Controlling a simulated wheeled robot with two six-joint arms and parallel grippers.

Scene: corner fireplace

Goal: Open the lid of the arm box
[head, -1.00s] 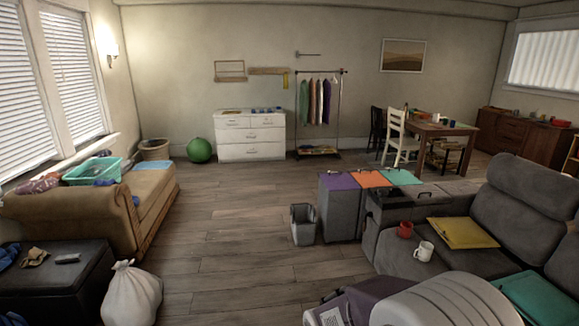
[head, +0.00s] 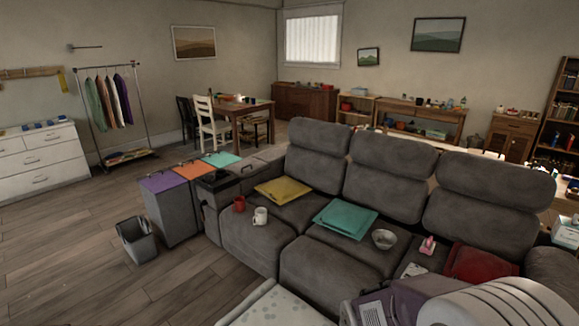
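The arm box (head: 208,192) is the grey left arm of the big grey sofa in the head view. Its top looks dark towards the near end, and a small dark handle (head: 247,169) shows near its inner side. I cannot clearly tell from here how its lid sits. Neither of my grippers is in view.
A grey bin unit with purple, orange and teal tops (head: 192,172) stands close against the arm box's left side. A small grey bin (head: 137,240) stands on the floor left of it. Red (head: 239,204) and white (head: 261,216) mugs and a yellow folder (head: 284,190) are on the seat.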

